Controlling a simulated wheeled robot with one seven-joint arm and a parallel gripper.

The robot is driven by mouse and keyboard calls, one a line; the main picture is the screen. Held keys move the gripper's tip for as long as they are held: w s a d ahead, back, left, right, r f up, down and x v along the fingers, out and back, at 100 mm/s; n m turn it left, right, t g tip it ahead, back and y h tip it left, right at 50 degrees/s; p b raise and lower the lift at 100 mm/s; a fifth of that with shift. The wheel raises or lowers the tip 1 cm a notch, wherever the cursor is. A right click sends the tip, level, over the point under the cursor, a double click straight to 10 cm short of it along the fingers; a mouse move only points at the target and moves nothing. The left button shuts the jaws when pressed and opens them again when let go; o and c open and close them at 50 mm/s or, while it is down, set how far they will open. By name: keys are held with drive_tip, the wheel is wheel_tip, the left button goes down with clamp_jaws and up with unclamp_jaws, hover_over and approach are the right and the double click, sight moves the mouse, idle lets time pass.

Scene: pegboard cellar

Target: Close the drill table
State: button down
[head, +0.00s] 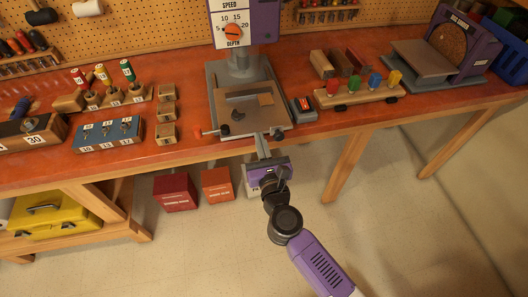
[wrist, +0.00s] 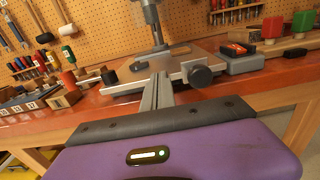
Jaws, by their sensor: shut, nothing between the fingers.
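The drill table (head: 262,122), a grey plate bearing a tan board, a dark bar and a small wood block, sits under the purple drill press (head: 243,20) on the orange bench top. Its front edge is near the bench's front edge. It also shows in the wrist view (wrist: 125,84), with a black knob (wrist: 200,75) at its front. My gripper (head: 261,140) is shut and empty, its fingertips at the table's front edge. In the wrist view the fingers (wrist: 160,82) point at that edge, left of the knob. I cannot tell whether they touch it.
Left of the table stand wood blocks (head: 165,112) and a blue block with knobs (head: 108,133). Right are a small grey box (head: 303,108), a peg rack (head: 360,96) and a purple disc sander (head: 465,45). Red boxes (head: 175,192) sit beneath the bench. Floor in front is clear.

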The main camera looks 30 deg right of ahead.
sight(255, 119)
drive_tip(key=x, duration=0.8)
drive_tip(key=shift+w, duration=0.15)
drive_tip(key=shift+w+d+r, duration=0.1)
drive_tip(key=shift+d+r, duration=0.05)
